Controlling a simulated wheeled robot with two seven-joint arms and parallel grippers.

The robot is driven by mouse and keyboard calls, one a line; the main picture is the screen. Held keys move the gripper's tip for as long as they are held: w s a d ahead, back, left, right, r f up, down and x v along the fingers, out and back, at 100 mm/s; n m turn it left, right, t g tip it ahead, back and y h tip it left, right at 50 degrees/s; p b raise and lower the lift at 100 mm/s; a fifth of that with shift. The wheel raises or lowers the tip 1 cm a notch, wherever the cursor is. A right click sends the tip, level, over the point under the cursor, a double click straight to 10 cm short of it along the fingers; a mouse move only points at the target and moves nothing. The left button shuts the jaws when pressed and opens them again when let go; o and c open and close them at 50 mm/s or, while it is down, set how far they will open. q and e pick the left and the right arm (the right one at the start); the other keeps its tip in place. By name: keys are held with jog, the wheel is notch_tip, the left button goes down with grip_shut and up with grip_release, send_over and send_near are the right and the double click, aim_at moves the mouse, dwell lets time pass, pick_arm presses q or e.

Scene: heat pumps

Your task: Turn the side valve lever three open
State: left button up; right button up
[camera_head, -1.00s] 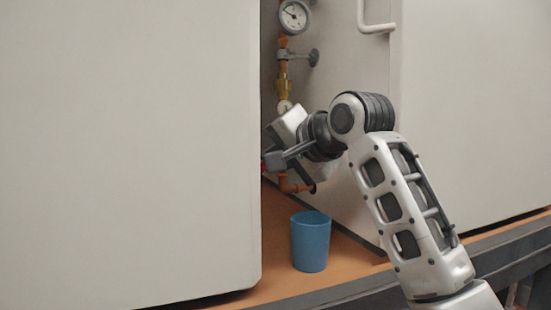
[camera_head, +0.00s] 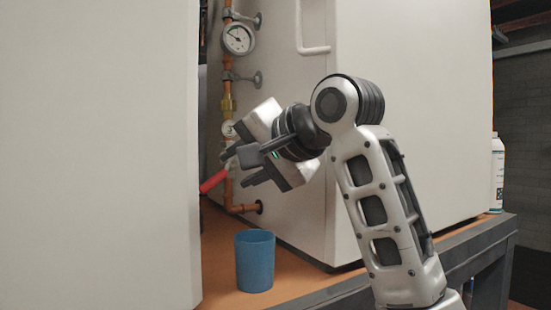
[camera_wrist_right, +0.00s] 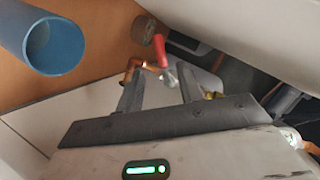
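The red valve lever (camera_head: 213,181) shows at the orange-copper pipe (camera_head: 228,190), below a round tag marked 3 (camera_head: 229,128). It slants down to the left, and its upper end is hidden by my right gripper. My right gripper (camera_head: 236,169) is just right of the lever, fingers towards it. In the right wrist view, the two fingers (camera_wrist_right: 160,72) stand apart with a gap between them. The red lever (camera_wrist_right: 165,50) shows beyond the gap; I cannot tell whether they touch. My left gripper is not in view.
A blue cup (camera_head: 255,262) stands on the orange bench top (camera_head: 290,265) below my right gripper. White cabinets stand left (camera_head: 95,150) and right (camera_head: 420,130) of the pipe. A gauge (camera_head: 238,39) is higher on the pipe. A white bottle (camera_head: 497,172) stands far right.

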jog(key=b+v, duration=0.1)
jog(key=v, duration=0.7)
jog(key=shift+s+d, duration=0.2)
jog(key=shift+s, duration=0.05)
jog(key=shift+r, duration=0.1)
